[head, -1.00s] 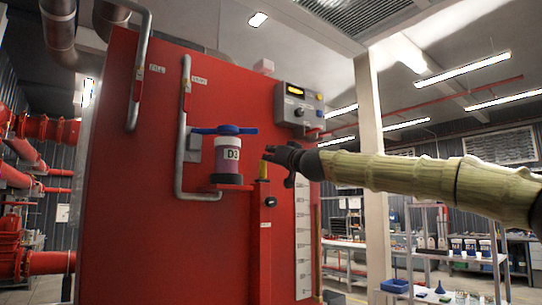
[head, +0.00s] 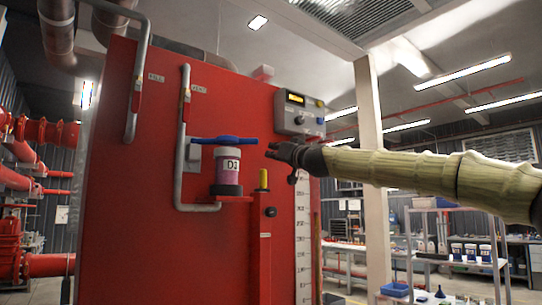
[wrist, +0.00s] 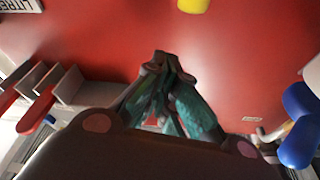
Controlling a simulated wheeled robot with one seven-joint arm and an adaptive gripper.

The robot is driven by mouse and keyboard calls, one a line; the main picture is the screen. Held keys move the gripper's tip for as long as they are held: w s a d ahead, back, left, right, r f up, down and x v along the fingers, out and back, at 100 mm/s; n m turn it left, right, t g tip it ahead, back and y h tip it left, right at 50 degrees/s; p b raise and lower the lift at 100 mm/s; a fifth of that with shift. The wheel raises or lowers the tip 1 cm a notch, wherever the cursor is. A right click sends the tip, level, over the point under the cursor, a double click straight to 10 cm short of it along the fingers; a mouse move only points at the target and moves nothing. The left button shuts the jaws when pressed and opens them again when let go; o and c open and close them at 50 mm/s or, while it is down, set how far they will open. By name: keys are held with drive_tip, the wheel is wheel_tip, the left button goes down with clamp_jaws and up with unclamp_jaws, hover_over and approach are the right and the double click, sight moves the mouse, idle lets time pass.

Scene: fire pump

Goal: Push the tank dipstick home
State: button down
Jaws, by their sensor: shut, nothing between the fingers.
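The dipstick's yellow handle (head: 263,178) stands upright at the top of a narrow red post on the front of the red tank (head: 130,170). I cannot tell from here how deep the stick sits. In the wrist view, part of the yellow handle (wrist: 194,4) shows at the top edge, beyond my fingertips. My gripper (head: 273,152) is shut and empty, a little above and to the right of the handle, apart from it. In the wrist view, the closed fingers (wrist: 165,62) meet in front of the red tank face.
Left of the handle stands a jar (head: 228,170) under a blue crossbar handle (head: 224,141). The blue part also shows at the wrist view's right (wrist: 298,125). A grey control box (head: 299,110) is above my gripper. Grey pipes (head: 183,150) run down the tank's left.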

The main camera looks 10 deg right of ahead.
drive_tip(key=b+v, duration=0.3)
drive_tip(key=v, duration=0.6)
drive_tip(key=shift+s+f, duration=0.25)
drive_tip(key=shift+d, duration=0.15)
